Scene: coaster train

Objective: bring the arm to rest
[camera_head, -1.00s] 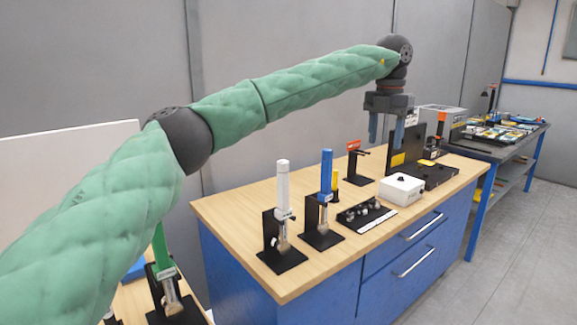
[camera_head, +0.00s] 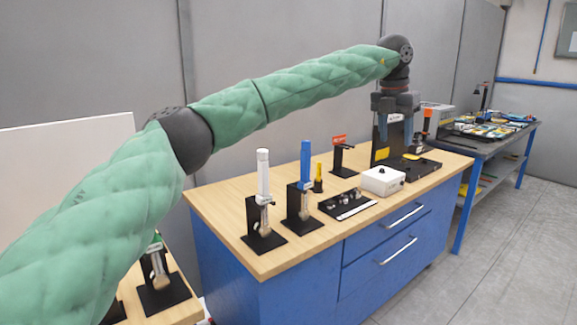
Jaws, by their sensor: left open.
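My left arm, in a green quilted sleeve, reaches from the lower left across the view. Its gripper (camera_head: 395,125) points down at the far right part of the wooden-topped blue bench (camera_head: 225,205), in front of a black apparatus (camera_head: 425,165). The fingers are apart with nothing seen between them. I cannot tell how far above the bench the fingertips are. My right gripper is not in view.
On the bench stand a white cylinder (camera_head: 263,172) and a blue cylinder (camera_head: 306,165) in black holders, a small yellow-topped cylinder (camera_head: 318,180), a black tray (camera_head: 347,204), a white box (camera_head: 383,181) and a red-labelled stand (camera_head: 340,150). A second table (camera_head: 490,150) stands behind right.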

